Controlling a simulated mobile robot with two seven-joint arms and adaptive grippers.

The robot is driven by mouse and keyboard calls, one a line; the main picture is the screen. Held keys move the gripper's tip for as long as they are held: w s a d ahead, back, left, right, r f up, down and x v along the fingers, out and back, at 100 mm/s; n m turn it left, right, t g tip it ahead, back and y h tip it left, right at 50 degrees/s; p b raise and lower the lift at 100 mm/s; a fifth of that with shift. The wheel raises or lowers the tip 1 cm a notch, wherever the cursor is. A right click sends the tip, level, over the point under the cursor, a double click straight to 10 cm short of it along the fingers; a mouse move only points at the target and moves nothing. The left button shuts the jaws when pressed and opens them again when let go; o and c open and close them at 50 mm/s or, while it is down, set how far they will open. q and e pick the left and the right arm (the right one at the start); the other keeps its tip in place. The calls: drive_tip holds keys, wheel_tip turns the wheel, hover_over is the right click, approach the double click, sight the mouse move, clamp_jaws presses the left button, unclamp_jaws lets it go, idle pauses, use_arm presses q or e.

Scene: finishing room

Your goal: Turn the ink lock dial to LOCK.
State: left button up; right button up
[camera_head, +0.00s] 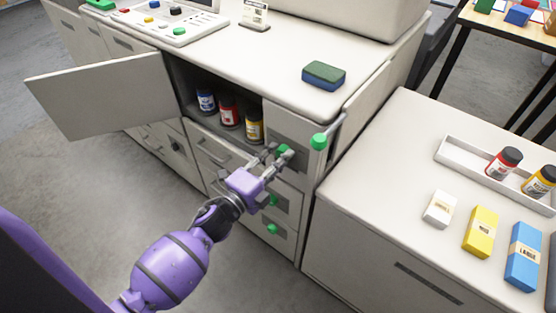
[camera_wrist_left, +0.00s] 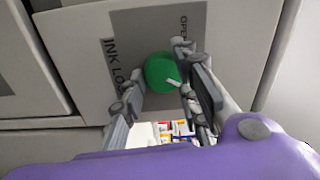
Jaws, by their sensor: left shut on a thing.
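The ink lock dial is a round green knob (camera_wrist_left: 158,72) on a grey plate (camera_wrist_left: 190,22) in the left wrist view. The plate reads "INK LOCK" on one side and "OPEN" near its upper right; the word LOCK is partly hidden by a finger. A small white mark shows on the knob's lower right. In the head view the dial (camera_head: 283,150) shows on the cabinet front, partly behind the fingers. My left gripper (camera_head: 272,153) is shut on the dial, with a finger on either side of it. My right gripper is not in view.
A cabinet door (camera_head: 105,92) stands open at the left; several ink bottles (camera_head: 229,112) stand inside. A lever with a green ball end (camera_head: 319,141) juts out right of the dial. Green knobs (camera_head: 272,229) sit below. A sponge block (camera_head: 324,75) lies on top.

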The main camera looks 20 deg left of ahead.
use_arm(q)
drive_tip(key=m, duration=0.1)
drive_tip(key=f+m, duration=0.1)
drive_tip(key=m, duration=0.1)
drive_tip(key=shift+s+f, duration=0.15)
drive_tip(key=shift+m, duration=0.3)
idle(0.3)
drive_tip(key=o, duration=1)
drive_tip(key=shift+r, duration=0.35)
drive_tip(key=v, duration=1.2)
